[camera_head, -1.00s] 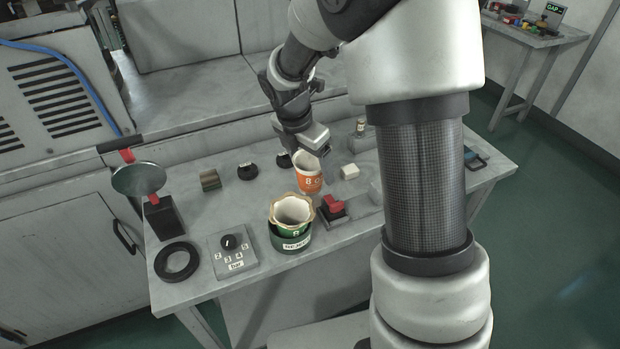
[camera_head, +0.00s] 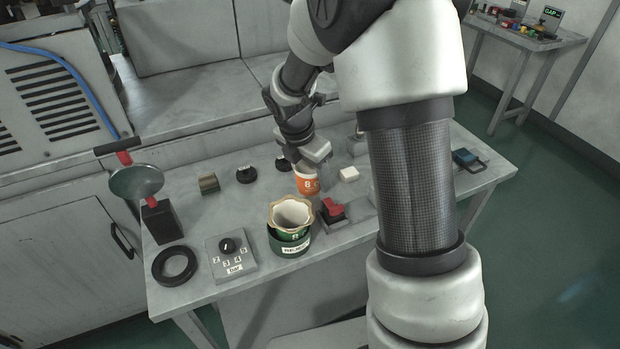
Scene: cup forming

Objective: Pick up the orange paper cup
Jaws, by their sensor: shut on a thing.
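The orange paper cup (camera_head: 307,185) stands upright near the middle of the grey table, orange with a white print. My gripper (camera_head: 305,164) is at the cup's rim from above and behind, shut on it. The gripper covers the upper part of the cup, and the fingertips are hard to make out. I cannot tell whether the cup's base touches the table.
A green holder (camera_head: 290,247) with a white, gold-rimmed cup (camera_head: 291,213) stands in front. A red-topped block (camera_head: 333,210) and a white block (camera_head: 349,174) stand to the right. A dial panel (camera_head: 231,262) and black ring (camera_head: 174,266) lie front left.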

